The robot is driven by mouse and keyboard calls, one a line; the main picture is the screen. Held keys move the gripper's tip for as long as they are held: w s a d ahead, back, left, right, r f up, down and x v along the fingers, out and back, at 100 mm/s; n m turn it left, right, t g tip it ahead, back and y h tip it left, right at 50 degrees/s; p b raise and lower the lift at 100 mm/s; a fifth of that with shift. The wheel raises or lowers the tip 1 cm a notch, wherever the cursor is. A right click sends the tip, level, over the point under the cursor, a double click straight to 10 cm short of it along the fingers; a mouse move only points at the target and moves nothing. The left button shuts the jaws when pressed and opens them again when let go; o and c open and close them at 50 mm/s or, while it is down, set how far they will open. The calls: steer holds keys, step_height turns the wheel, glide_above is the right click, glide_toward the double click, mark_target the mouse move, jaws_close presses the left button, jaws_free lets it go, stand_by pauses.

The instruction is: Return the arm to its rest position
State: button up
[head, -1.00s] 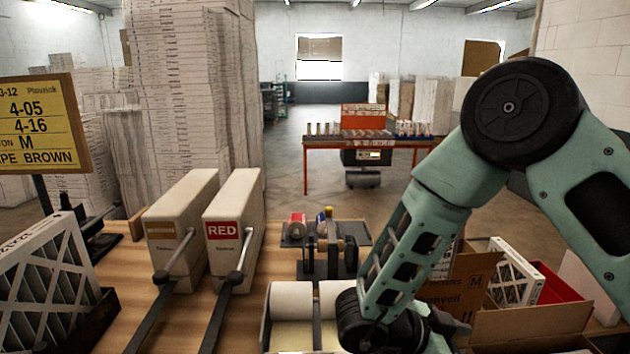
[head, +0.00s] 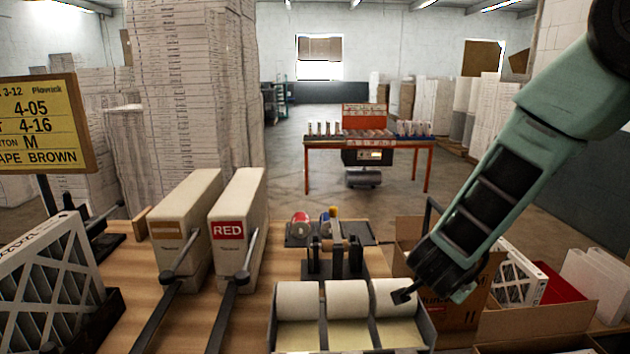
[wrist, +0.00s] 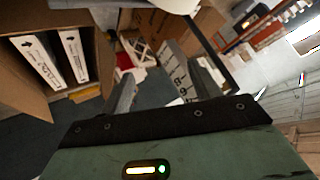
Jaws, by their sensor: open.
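My green arm (head: 500,190) reaches down from the upper right in the head view. Open cardboard boxes and the floor lie beyond the fingers there.
An open carton (head: 530,325) with a framed filter (head: 522,272) stands at right. A tape stand (head: 335,240) is behind the rolls. Two upright boxes, one labelled RED (head: 238,230), stand left of it. An order sign (head: 40,125) is far left. A red table (head: 368,143) stands behind.

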steer(key=s+d+r+n+g+y, duration=0.25)
steer(key=s+n, duration=0.35)
steer(key=s, duration=0.3)
steer(key=s+d+r+n+g+y, duration=0.2)
steer(key=s+d+n+g+y, duration=0.15)
steer(key=s+n, duration=0.4)
steer(key=s+a+f+n+g+b, duration=0.1)
steer(key=s+a+f+n+b, duration=0.2)
steer(key=s+a, duration=0.4)
steer(key=s+a+f+n+g+b, duration=0.1)
steer(key=s+a+f+n+b, duration=0.2)
steer(key=a, duration=0.7)
steer(key=s+f+b, duration=0.2)
steer(key=s+b, duration=0.2)
steer(key=shift+s+a+g, duration=0.25)
steer(key=shift+a+g, duration=0.05)
steer(key=shift+a, duration=0.05)
steer(key=shift+f, duration=0.1)
